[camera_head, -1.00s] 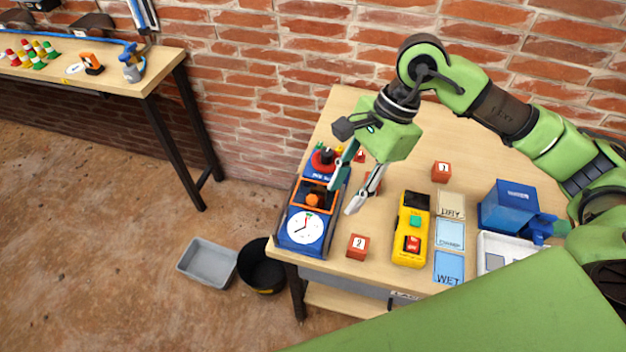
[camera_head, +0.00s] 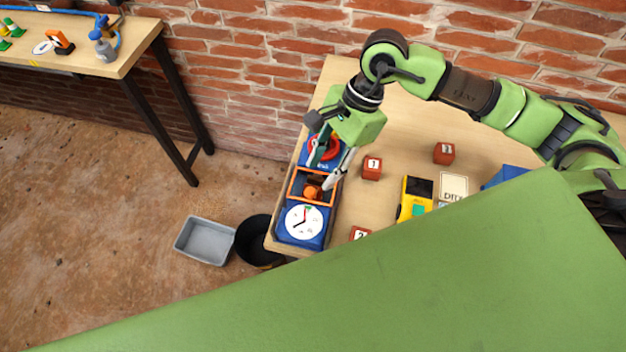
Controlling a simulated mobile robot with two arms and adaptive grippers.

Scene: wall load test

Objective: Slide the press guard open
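The press (camera_head: 303,222) is a blue unit at the left edge of the wooden table. It has a white dial at its near end and a red ring (camera_head: 325,147) at its far end. Between them is an orange frame (camera_head: 293,184), which looks like the guard, with a round orange knob (camera_head: 313,191) inside. My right gripper (camera_head: 319,177) is open, its two fingers pointing down over the far part of the orange frame. Fingers and palm partly hide the frame and red ring. Contact cannot be told. My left gripper is not in view.
Red numbered blocks (camera_head: 372,168) stand right of the press. A yellow box (camera_head: 416,195) with buttons stands farther right. A large green surface hides the table's near part. A grey bin (camera_head: 204,241) and black bucket (camera_head: 257,240) are on the floor.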

